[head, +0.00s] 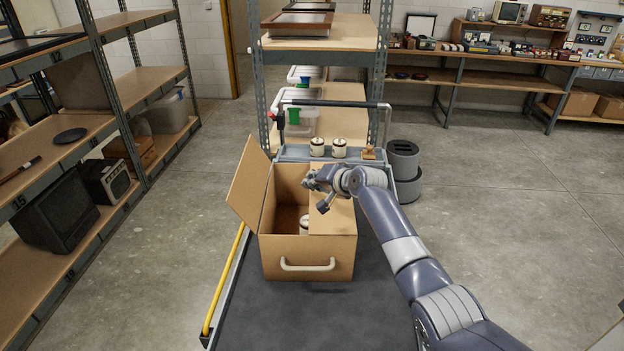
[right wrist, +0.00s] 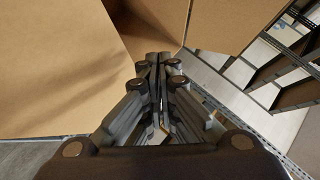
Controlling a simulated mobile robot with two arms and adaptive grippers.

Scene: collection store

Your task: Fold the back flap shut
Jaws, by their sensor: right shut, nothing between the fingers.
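A brown cardboard box (head: 306,256) with a pale handle on its near side stands on the cart. Its left flap (head: 248,187) stands open, leaning outward. A panel (head: 335,219) lies across the right half of the top; the left half is open, with a white-lidded jar (head: 304,220) inside. I cannot make out a separate back flap; my right arm hides part of the far right edge. My right gripper (head: 315,190) is shut and empty, above the box's opening. In the right wrist view its closed fingers (right wrist: 157,62) point at cardboard panels (right wrist: 230,25). My left gripper is out of view.
The cart's dark deck (head: 300,318) is bare in front of the box. Two white jars (head: 317,147) and a small wooden item stand on a grey tray behind it. A yellow rail (head: 225,280) runs along the left side. Shelving (head: 105,215) stands left; grey bins (head: 403,160) stand right.

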